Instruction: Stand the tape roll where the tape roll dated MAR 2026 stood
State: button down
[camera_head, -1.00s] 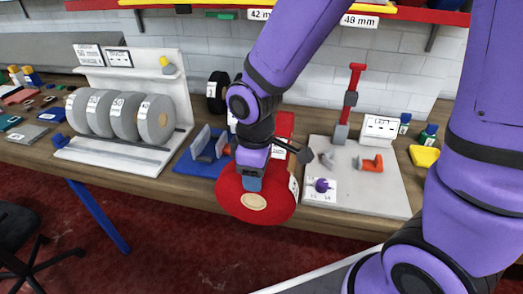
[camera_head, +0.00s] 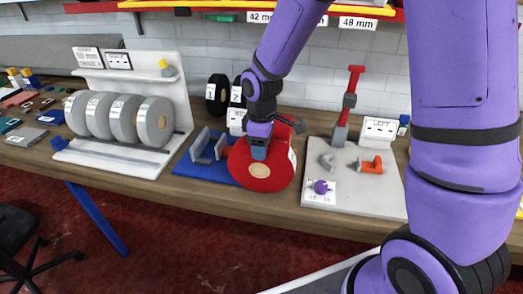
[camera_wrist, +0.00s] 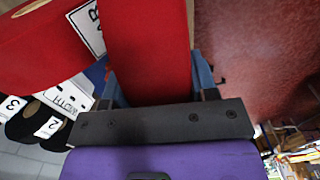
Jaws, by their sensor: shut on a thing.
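My gripper (camera_head: 258,152) is shut on a red tape roll (camera_head: 262,182) with a tan core, and its flat face points toward the head camera. In the wrist view the roll (camera_wrist: 147,50) is gripped between the blue fingers. A white label shows at its right edge in the head view, too small to read. Another red round thing with a tan centre (camera_wrist: 60,40) is beside it in the wrist view; in the head view red shows behind the held roll (camera_head: 284,130). No date MAR 2026 is readable. Several grey rolls (camera_head: 122,118) stand in a white rack (camera_head: 110,160).
A blue holder (camera_head: 185,172) with grey uprights is left of the held roll. Black rolls (camera_head: 216,92) with number labels stand behind. A pale board (camera_head: 385,195) with a red lever (camera_head: 354,82) and an orange part (camera_head: 370,166) is at right. The bench's front edge is close below.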

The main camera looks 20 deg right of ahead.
jog(key=shift+f, duration=1)
jog(key=c, duration=0.7)
grip_release()
